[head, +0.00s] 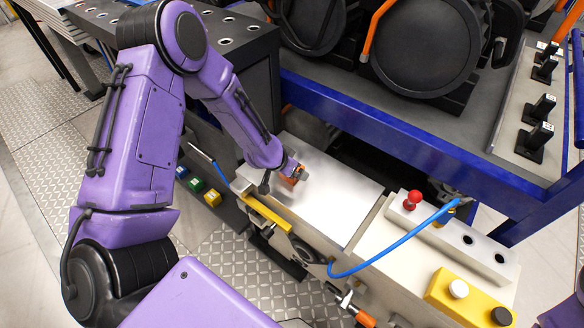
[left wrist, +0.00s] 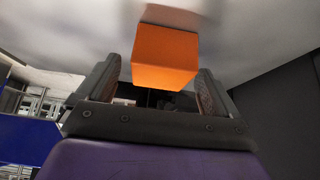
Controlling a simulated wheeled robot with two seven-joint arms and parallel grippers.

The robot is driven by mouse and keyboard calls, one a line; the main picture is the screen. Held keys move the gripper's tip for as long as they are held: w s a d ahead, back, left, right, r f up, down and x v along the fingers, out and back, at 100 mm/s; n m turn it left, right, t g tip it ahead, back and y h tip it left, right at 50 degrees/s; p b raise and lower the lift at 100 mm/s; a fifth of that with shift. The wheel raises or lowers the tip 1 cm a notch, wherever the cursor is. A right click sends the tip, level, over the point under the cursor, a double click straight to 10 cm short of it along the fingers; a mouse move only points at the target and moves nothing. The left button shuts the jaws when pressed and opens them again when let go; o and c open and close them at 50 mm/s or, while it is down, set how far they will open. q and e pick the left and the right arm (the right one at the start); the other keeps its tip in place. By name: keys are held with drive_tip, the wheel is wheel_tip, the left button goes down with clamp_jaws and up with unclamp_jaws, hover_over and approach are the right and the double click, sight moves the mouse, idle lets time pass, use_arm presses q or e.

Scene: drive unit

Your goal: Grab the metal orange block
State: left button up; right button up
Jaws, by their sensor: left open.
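The orange block (left wrist: 165,62) is a plain cube on the pale metal surface in the left wrist view. It stands between the two fingers of my left gripper (left wrist: 158,85), with a visible gap at the left finger; contact at the right finger is unclear. The fingers are open. In the head view my left gripper (head: 292,174) is low over the left end of the metal plate (head: 325,195), and only a small orange part of the block (head: 291,180) shows there, mostly hidden by the gripper. My right gripper is not in view.
Right of the plate stand a red knob (head: 414,197), a blue hose (head: 385,258) and a yellow button box (head: 470,298). A blue beam (head: 400,132) runs behind it. A yellow bar (head: 265,213) lies at the plate's front left. The plate's middle is clear.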

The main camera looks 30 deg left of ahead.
use_arm(q)
drive_tip(key=shift+w+f, duration=0.35)
drive_tip(key=shift+f, duration=0.25)
drive_tip(key=shift+r, duration=0.1)
drive_tip(key=shift+c, duration=0.6)
drive_tip(key=c, duration=1.3)
